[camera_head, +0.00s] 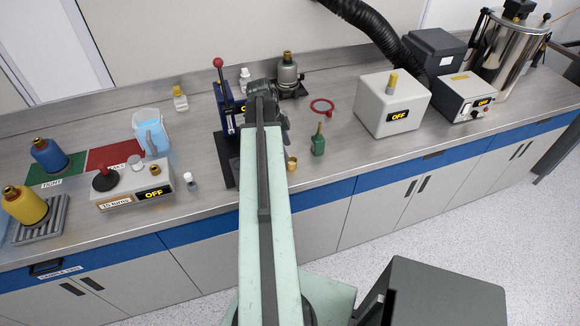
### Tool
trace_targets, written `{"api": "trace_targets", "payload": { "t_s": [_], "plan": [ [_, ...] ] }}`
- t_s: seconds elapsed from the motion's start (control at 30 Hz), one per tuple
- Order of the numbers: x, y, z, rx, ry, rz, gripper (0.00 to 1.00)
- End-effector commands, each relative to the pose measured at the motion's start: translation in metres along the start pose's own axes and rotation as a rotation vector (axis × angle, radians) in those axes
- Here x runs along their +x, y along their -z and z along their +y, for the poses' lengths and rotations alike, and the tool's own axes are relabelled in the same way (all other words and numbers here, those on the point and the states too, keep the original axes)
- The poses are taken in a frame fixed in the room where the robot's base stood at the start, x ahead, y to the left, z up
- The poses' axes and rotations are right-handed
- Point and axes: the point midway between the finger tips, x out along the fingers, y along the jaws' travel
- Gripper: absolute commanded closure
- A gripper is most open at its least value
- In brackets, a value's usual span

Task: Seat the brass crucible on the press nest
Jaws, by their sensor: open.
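A small brass cup (291,163), which looks like the brass crucible, stands on the bench just right of my arm. A dark press (229,125) with a red-knobbed lever stands left of my arm, its base reaching towards the bench's front edge. My arm hides part of the press, and I cannot make out the nest. My gripper (264,92) is at the arm's far end, beyond the brass cup and close to the right of the press. Its jaws are open, and I see nothing held; the fingertips are mostly hidden by the wrist.
A grey burner-like vessel (287,74) stands behind. A white box (393,106) is farther right. Bench between ring and white box is clear.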

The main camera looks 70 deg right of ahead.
Motion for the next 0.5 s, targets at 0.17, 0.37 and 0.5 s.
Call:
{"api": "trace_targets", "payload": {
  "t_s": [0.17, 0.37, 0.5],
  "plan": [
    [0.027, 0.002, -0.001, 0.008, -0.002, 0.0, 0.37],
    [0.033, 0.004, -0.002, 0.01, -0.003, 0.0, 0.37],
    [0.057, 0.001, -0.003, 0.011, -0.003, 0.0, 0.37]
  ]
}}
